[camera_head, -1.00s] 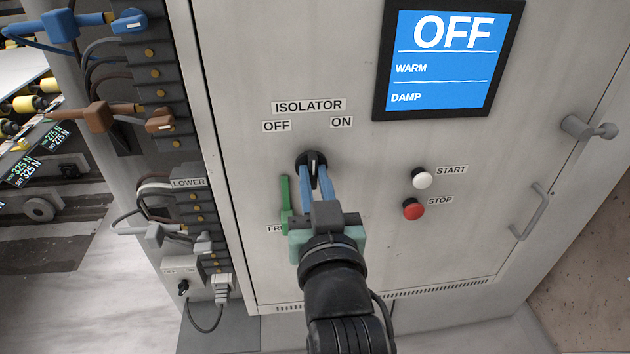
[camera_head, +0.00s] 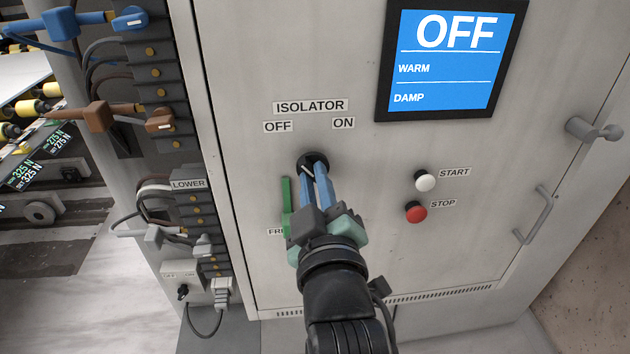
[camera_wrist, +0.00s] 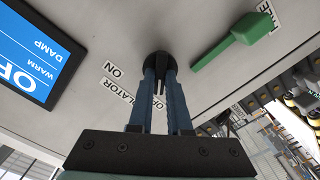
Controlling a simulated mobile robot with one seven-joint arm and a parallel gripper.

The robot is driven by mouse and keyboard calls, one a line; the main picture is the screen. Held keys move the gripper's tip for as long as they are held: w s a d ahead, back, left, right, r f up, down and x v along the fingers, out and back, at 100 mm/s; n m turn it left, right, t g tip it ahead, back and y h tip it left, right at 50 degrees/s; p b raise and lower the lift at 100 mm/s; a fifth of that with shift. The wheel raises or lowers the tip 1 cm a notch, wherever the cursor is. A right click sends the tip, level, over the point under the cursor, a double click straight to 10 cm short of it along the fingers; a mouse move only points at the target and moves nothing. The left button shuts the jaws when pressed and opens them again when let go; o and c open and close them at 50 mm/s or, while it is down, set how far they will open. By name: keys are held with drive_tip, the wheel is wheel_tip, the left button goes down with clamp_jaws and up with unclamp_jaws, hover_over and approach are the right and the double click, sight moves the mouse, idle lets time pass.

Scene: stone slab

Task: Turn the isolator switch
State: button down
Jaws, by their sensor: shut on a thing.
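The isolator switch (camera_head: 313,157) is a round black knob on the cabinet front, below the ISOLATOR label (camera_head: 310,106). The OFF label (camera_head: 278,127) is at its upper left and the ON label (camera_head: 343,123) at its upper right. My gripper (camera_head: 313,172) has its blue fingers at the knob, shut on its raised grip. The wrist view shows the black knob (camera_wrist: 159,62) at the fingertips, with the dark grip between the fingers. The fingers hide part of the knob, and its exact pointing direction is hard to read.
The display (camera_head: 450,58) reads OFF, WARM, DAMP. A green handle (camera_head: 287,206) stands close left of my fingers. A white START button (camera_head: 425,180) and red STOP button (camera_head: 416,211) are to the right, near a door handle (camera_head: 533,215). Cabled terminals (camera_head: 155,92) line the left.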

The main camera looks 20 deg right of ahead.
idle(0.4)
drive_tip(key=c, duration=0.9)
unclamp_jaws()
drive_tip(key=shift+o, duration=0.2)
drive_tip(key=shift+s, duration=0.1)
drive_tip(key=p+v, duration=0.6)
drive_tip(key=v, duration=0.6)
drive_tip(key=shift+s, duration=0.35)
drive_tip(key=shift+a, duration=0.15)
